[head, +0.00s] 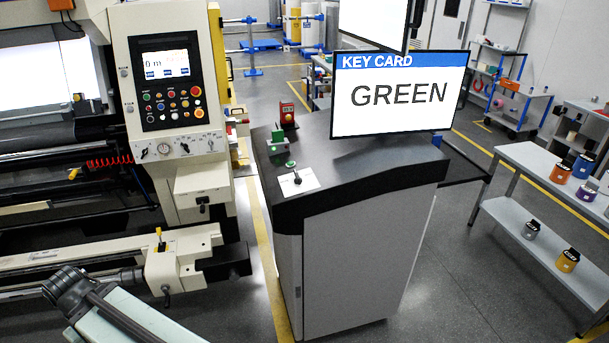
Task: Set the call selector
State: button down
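A small black rotary knob (297,179) sits on a white plate (301,183) on the sloped dark top of the grey console (345,265). It looks like the call selector; its markings are too small to read. A round green button or lamp (290,164) is just behind the plate. A screen (398,95) on the console reads "KEY CARD" and "GREEN". Part of my arm (75,295) shows at the lower left, well apart from the console. My gripper's fingers are not in view.
A green block-like item (278,139) and a red device (287,113) stand further back on the console. A machine with a button panel (172,85) stands left. At right, a shelf table (545,175) carries several coloured canisters. Floor is open between console and table.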

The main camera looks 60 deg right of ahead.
aim_at(298, 180)
jog(key=z, duration=3.35)
jog(key=k, duration=1)
jog(key=u, duration=0.95)
jog(key=i, duration=1.05)
jog(key=u, duration=0.1)
jog(key=k, duration=0.55)
jog(key=z, duration=0.05)
